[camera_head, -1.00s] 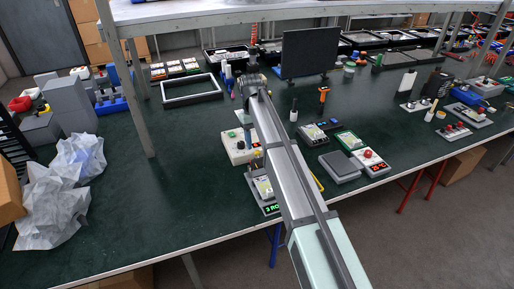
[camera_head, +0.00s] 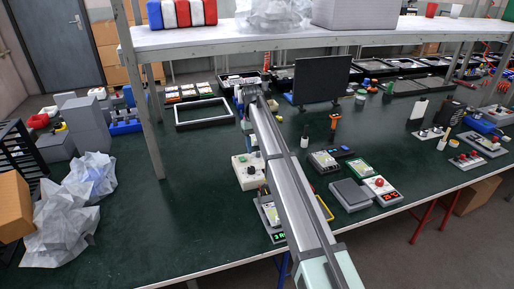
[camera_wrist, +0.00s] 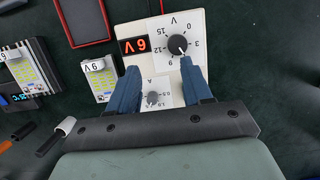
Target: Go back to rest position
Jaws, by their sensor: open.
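My gripper (camera_wrist: 162,82) is open, with its two blue fingers apart and nothing held between them. In the wrist view it is above a white power supply box (camera_wrist: 188,22) with a red "V 9" display and a black voltage knob. A smaller knob shows between the fingers. In the head view the same box (camera_head: 241,177) sits left of my arm, and the fingertips are hard to make out. Two housings with yellow LED panels, a wide one (camera_wrist: 32,75) and a narrow one (camera_wrist: 103,84), lie left of the fingers in the wrist view.
A grey scale (camera_head: 350,195) and a red-button box (camera_head: 382,190) lie right of my arm. A black monitor (camera_head: 321,80) stands behind. A shelf (camera_head: 230,40) on metal posts crosses above the bench. Crumpled wrapping (camera_head: 65,220) lies left; green bench between is free.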

